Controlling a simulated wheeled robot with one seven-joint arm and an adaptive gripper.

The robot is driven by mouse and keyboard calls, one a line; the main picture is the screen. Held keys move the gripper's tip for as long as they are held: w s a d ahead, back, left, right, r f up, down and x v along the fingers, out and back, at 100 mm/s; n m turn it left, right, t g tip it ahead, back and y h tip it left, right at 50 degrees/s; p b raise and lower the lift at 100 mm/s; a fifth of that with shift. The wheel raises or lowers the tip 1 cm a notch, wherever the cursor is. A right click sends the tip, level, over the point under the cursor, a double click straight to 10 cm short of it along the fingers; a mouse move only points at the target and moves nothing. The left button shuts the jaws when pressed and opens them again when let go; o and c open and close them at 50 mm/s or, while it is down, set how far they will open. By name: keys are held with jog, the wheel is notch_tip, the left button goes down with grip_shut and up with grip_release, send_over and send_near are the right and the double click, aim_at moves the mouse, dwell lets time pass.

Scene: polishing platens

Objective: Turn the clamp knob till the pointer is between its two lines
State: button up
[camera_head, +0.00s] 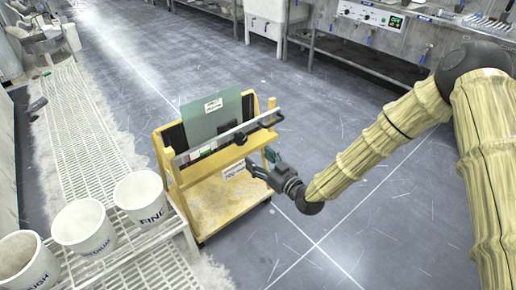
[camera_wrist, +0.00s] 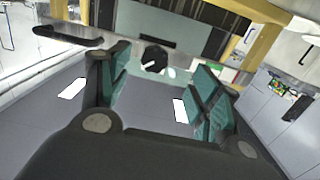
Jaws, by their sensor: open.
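The black clamp knob (camera_wrist: 154,59) is ahead of my gripper in the wrist view, on the metal clamp bar; it also shows as a small dark round part in the head view (camera_head: 240,138). My gripper (camera_wrist: 160,84) is open, with teal-padded fingers apart to the left and right. The knob appears between them but farther off, and nothing is held. In the head view my gripper (camera_head: 260,160) is at the cart's right front, below the bar. A small pale mark shows beside the knob; the pointer and its two lines cannot be made out.
The yellow cart (camera_head: 215,203) holds an upright green sheet (camera_head: 212,124) behind the clamp bar (camera_head: 205,149). A black handle (camera_wrist: 66,34) sticks out at the bar's end. White buckets (camera_head: 140,197) stand on a rack at left. The floor right of the cart is clear.

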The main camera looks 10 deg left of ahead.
aim_at(243, 141)
jog(key=x, duration=0.3)
jog(key=r+x, duration=0.1)
jog(key=x, duration=0.7)
jog(key=shift+w+r, duration=0.25)
jog(key=shift+w, duration=0.05)
jog(key=shift+c, duration=0.3)
jog(key=c, duration=1)
